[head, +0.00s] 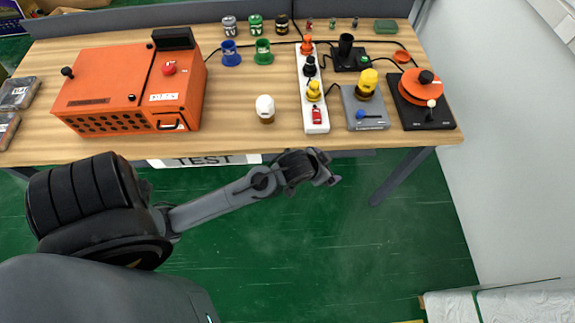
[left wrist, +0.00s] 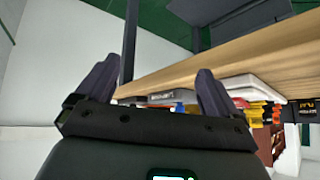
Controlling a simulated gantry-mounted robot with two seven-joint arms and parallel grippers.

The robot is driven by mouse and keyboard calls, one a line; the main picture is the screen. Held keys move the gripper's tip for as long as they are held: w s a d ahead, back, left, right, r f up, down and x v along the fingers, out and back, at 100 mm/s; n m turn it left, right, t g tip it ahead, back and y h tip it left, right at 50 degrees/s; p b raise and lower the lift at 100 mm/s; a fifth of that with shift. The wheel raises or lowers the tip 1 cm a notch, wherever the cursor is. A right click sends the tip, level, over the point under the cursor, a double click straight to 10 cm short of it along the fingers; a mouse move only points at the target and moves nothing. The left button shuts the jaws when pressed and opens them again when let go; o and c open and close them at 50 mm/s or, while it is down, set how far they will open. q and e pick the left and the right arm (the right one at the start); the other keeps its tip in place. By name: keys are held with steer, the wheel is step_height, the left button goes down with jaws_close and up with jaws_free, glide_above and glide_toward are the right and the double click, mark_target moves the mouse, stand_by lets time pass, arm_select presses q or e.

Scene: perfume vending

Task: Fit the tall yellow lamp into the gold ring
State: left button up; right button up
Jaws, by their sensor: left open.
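A yellow lamp (head: 367,80) stands upright on a grey box with a blue knob (head: 366,108), at the right of the table in the head view. A dark and gold-coloured collar shows around its lower end; I cannot tell whether this is the gold ring or how the lamp sits in it. My left gripper (head: 328,178) is in front of the table's near edge, below and left of the lamp, apart from everything. Its two fingers are spread and empty in the left wrist view (left wrist: 155,88). My right gripper is in neither view.
A white power strip (head: 322,128) with several plugs stands left of the grey box. A black box with an orange disc (head: 421,88) is to its right. A white-topped lamp (head: 265,107) and an orange machine (head: 120,90) stand further left. The left wrist view shows the table edge (left wrist: 240,76).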

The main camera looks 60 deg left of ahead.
arm_select(q)
steer(key=s+d+m+g, duration=0.1)
steer(key=s+d+g, duration=0.1)
steer(key=s, duration=0.6)
steer(key=s+d+m+g+h, duration=0.1)
steer(key=s+d, duration=0.3)
steer(key=s, duration=0.4)
steer(key=shift+s+d+f+g, duration=0.2)
steer(key=shift+s+g, duration=0.2)
steer(key=shift+g, duration=0.2)
step_height(320, 180, up, 31)
steer(key=p, duration=3)
steer(key=shift+p, duration=0.4)
steer(key=shift+f, duration=0.2)
